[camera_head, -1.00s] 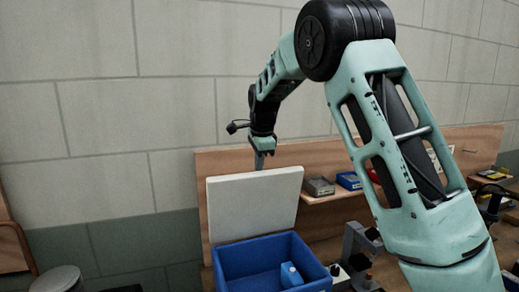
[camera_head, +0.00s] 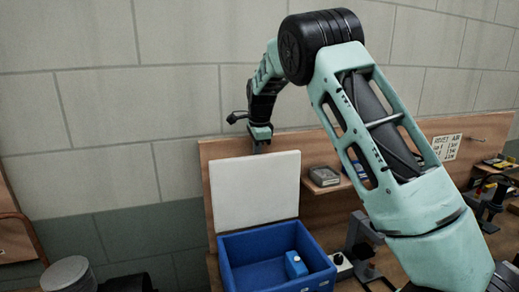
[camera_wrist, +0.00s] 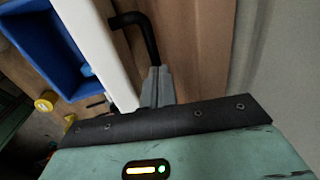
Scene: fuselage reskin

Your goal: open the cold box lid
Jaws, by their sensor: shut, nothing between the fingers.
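The cold box (camera_head: 283,246) is a blue open-topped bin in the lower middle of the head view. Its white lid (camera_head: 255,188) stands upright at the back of the box, near the wooden back panel. My gripper (camera_head: 258,148) is shut and empty, just above and behind the lid's top edge. In the wrist view my gripper (camera_wrist: 156,88) shows beside the white lid (camera_wrist: 97,48), with the blue box (camera_wrist: 48,45) beyond it. I cannot tell whether the fingers touch the lid.
A wooden back panel (camera_head: 203,166) and a block wall stand close behind the lid. A shelf with a grey box (camera_head: 323,176) is to the right. Dark equipment (camera_head: 360,243) stands right of the cold box. A round metal container (camera_head: 68,274) is at the lower left.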

